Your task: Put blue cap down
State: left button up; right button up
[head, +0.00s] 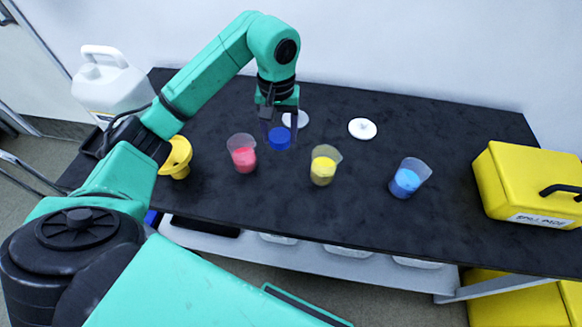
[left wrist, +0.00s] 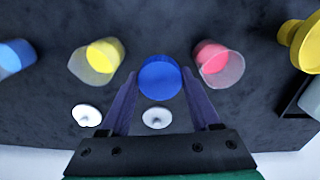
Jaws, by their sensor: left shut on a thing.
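The blue cap (head: 279,138) is between the fingers of my left gripper (head: 279,128) in the head view. In the left wrist view the blue cap (left wrist: 160,77) sits between the two fingertips of my left gripper (left wrist: 157,90), which is shut on it. I cannot tell whether the cap touches the table. The black table (head: 270,205) lies below it. My right gripper is not in view.
Beakers with pink (head: 243,153), yellow (head: 324,166) and blue (head: 408,178) contents stand near the cap. White discs (head: 362,128) lie behind. A yellow funnel (head: 176,157) and white jug (head: 108,82) are left; a yellow case (head: 525,185) is right.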

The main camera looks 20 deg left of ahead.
aim_at(282, 173)
pick_arm(q)
notch_tip(282, 173, down, 13)
jog(key=shift+d+r+p, duration=0.1)
jog(key=shift+r+p, duration=0.05)
jog(key=shift+p, duration=0.65)
jog(key=shift+w+f+b, duration=0.1)
jog(key=shift+f+b, duration=0.4)
jog(key=shift+b, duration=0.1)
jog(key=o, duration=1.4)
jog(key=shift+r, duration=0.1)
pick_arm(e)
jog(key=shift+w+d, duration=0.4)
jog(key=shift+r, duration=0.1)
pick_arm(q)
jog(key=shift+r+p, duration=0.3)
jog(key=shift+p, duration=0.1)
notch_tip(282, 173, up, 12)
jog(key=shift+r+b, duration=0.15)
jog(key=shift+b, duration=0.5)
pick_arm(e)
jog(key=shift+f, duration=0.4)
